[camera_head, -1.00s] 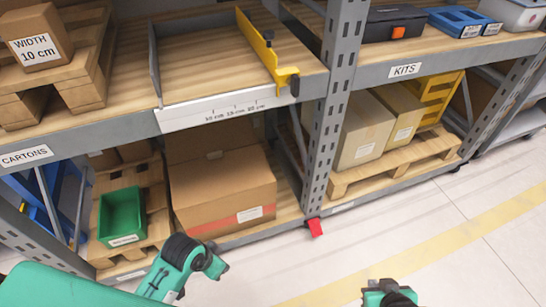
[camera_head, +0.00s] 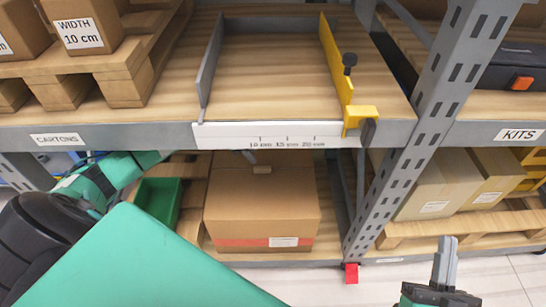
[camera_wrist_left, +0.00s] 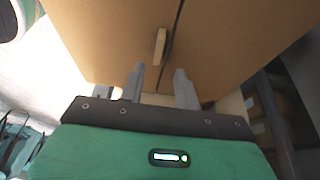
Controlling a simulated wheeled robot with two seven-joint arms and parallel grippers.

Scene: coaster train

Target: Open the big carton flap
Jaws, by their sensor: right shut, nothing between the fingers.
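The big brown carton (camera_head: 262,210) stands on the lower shelf, with a red stripe and white label low on its front. A small tan tab (camera_head: 262,170) sits on its top. In the left wrist view the carton (camera_wrist_left: 230,40) fills the upper part, with the tab (camera_wrist_left: 160,47) beside a dark seam. My left gripper (camera_wrist_left: 159,72) is open and empty, its fingertips pointing at the carton just short of the tab. In the head view the shelf beam hides most of the left gripper. My right gripper (camera_head: 446,245) is shut and empty, low in front of the shelf.
The upper shelf's front beam (camera_head: 90,137) and measuring strip (camera_head: 220,133) hang over the carton. A green bin (camera_head: 160,198) stands left of it, and a grey upright (camera_head: 420,150) stands to the right. Paler cartons (camera_head: 430,190) sit beyond the upright. The floor at lower right is clear.

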